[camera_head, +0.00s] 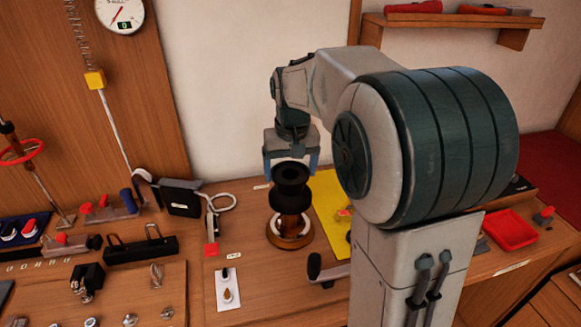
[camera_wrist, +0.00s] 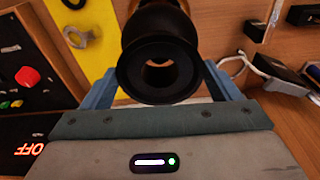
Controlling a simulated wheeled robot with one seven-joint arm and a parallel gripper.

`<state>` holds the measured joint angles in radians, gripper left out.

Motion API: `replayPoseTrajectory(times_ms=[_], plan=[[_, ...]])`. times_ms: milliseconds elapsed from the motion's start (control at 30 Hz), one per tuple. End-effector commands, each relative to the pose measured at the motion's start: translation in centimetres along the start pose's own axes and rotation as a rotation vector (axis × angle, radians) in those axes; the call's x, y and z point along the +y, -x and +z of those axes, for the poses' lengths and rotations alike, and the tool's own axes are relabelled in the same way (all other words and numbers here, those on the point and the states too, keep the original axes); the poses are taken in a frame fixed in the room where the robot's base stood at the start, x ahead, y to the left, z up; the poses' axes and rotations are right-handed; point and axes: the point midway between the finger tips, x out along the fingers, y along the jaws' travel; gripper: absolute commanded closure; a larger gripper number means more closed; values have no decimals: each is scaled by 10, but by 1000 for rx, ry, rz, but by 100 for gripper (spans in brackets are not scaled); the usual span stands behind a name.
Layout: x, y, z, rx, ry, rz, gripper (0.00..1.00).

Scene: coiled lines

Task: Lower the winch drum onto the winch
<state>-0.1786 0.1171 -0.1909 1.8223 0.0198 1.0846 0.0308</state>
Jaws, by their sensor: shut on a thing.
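The winch drum (camera_head: 291,187) is a black spool with wide flanges and a hole through its middle. My gripper (camera_head: 291,163), with blue fingers, is shut on it and holds it roughly upright. The winch (camera_head: 289,235), a round brass-coloured base, stands on the bench directly below the drum in the head view. The drum hides the winch's top, and I cannot tell whether the two touch. In the wrist view the drum (camera_wrist: 160,45) fills the space between the fingers (camera_wrist: 160,85), with its open bore facing the camera.
A yellow mat (camera_head: 328,205) lies right of the winch. A white plate with small fittings (camera_head: 228,289) is at front left, and a black-handled lever (camera_head: 322,270) at front right. A black box (camera_head: 180,197) and a hook with a ring (camera_head: 221,203) stand left. A red tray (camera_head: 510,230) is far right.

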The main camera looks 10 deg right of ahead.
Motion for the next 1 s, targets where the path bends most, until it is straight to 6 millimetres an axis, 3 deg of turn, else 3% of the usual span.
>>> replayPoseTrajectory(times_ms=[1000], plan=[[0,-29,3,2,0,0,50]])
